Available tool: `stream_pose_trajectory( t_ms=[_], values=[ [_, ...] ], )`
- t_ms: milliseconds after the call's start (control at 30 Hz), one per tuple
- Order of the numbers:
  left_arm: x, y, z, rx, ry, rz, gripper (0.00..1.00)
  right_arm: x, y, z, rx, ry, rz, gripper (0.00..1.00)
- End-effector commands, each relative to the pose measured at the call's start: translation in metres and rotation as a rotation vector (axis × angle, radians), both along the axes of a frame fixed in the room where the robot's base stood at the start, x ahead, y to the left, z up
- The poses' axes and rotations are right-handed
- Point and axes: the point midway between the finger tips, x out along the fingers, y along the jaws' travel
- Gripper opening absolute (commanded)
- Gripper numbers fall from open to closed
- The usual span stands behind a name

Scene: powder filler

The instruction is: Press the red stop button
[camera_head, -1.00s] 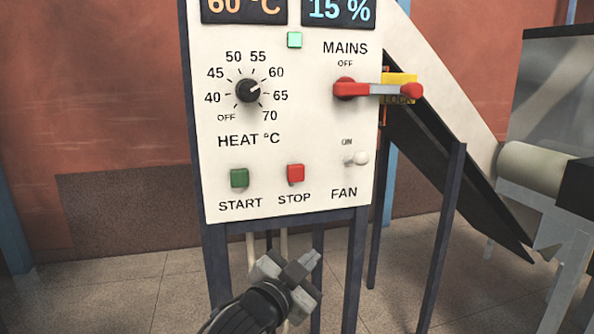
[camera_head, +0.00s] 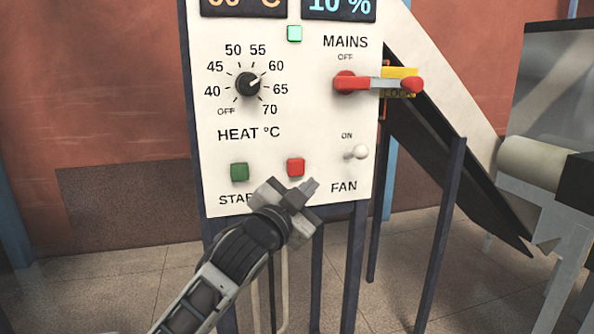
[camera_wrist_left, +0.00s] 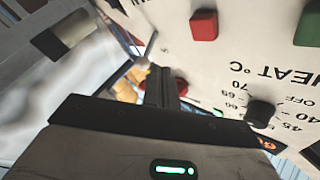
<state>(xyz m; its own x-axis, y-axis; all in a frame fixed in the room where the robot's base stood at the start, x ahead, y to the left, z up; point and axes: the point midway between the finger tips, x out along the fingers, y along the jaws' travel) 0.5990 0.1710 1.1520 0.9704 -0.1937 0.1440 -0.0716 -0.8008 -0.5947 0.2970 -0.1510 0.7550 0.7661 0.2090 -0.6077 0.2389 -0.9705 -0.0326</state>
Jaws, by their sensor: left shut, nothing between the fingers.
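The red stop button (camera_head: 295,166) sits on the lower part of a white control panel (camera_head: 215,130), right of the green start button (camera_head: 239,171). My left gripper (camera_head: 308,188) is shut and empty. In the head view it appears just below the red button and covers the STOP label and part of START. The red button also shows at the top of the left wrist view (camera_wrist_left: 204,25), clear of the shut fingers (camera_wrist_left: 163,86). I see no contact with the button. My right gripper is not in view.
A green lamp (camera_head: 294,33) is lit. A dark chute (camera_head: 440,160) slopes down at the right. Floor left of the panel is clear.

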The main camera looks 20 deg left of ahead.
Motion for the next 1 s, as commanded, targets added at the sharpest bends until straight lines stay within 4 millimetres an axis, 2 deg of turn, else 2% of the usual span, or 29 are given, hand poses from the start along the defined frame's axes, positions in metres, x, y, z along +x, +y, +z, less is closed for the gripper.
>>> stream_pose_trajectory(
  t_ms=[233, 400, 600, 1000],
  values=[
    [0.03, 0.022, 0.0, 0.001, -0.002, 0.002, 0.0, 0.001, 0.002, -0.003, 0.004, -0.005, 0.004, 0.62],
    [0.046, 0.031, 0.001, 0.0, 0.002, 0.003, 0.0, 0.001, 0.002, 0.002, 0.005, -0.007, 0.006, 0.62],
    [0.053, 0.037, 0.001, 0.0, 0.0, 0.001, 0.0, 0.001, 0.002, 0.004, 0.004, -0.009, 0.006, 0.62],
    [0.054, 0.037, 0.0, -0.001, 0.0, 0.001, 0.0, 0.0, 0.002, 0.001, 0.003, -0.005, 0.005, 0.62]
  ],
)
